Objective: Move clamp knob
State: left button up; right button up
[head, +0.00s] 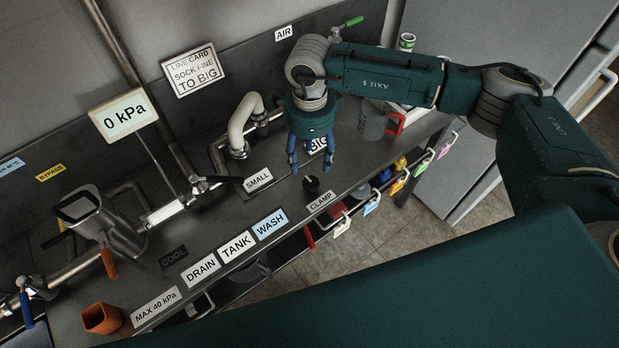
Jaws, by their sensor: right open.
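The clamp knob (311,183) is a small black knob on the grey counter, just behind the white CLAMP label (321,203) in the head view. My right gripper (308,168) points down close above and behind the knob, with its blue fingers apart and nothing seen between them. From this angle I cannot tell whether a finger touches the knob. The gripper partly covers the BIG label (317,144). My left gripper is not in view.
A cream bent pipe (243,122) and the SMALL label (257,180) are left of the gripper. A grey jug (373,122) with a red handle stands to its right. A 0 kPa sign (124,115), a metal funnel-like vessel (101,222) and an orange cup (101,318) are farther left.

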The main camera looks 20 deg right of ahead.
aim_at(309, 182)
notch_tip(309, 182, down, 9)
jog(key=p, duration=0.2)
jog(key=shift+s+f+p, duration=0.1)
jog(key=shift+f+p, duration=0.1)
jog(key=shift+p, duration=0.15)
jog(key=shift+f, duration=0.55)
jog(key=c, duration=1.1)
